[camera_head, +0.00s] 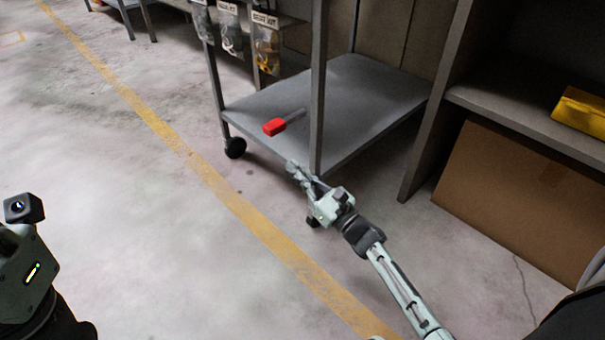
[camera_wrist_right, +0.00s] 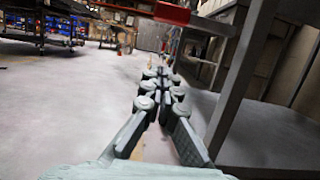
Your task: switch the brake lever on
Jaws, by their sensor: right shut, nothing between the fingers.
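The brake lever has a red block handle (camera_head: 274,127) on a short grey rod, over the near left part of the grey cart's lower shelf (camera_head: 350,90). The red handle (camera_wrist_right: 172,13) also shows at the top edge of the right wrist view, above and beyond the fingers. My right gripper (camera_head: 294,168) is shut and empty. It is beside the cart's near corner post, below and slightly right of the red handle in the head view, and apart from it. My left gripper is not in view; only part of my left arm shows at the lower left.
The cart's upright post (camera_head: 318,90) stands close to my right gripper. A black caster (camera_head: 235,147) is under the cart. A shelf unit with a cardboard box (camera_head: 525,195) and a yellow box (camera_head: 580,112) stands at the right. The floor left of the yellow line (camera_head: 215,180) is clear.

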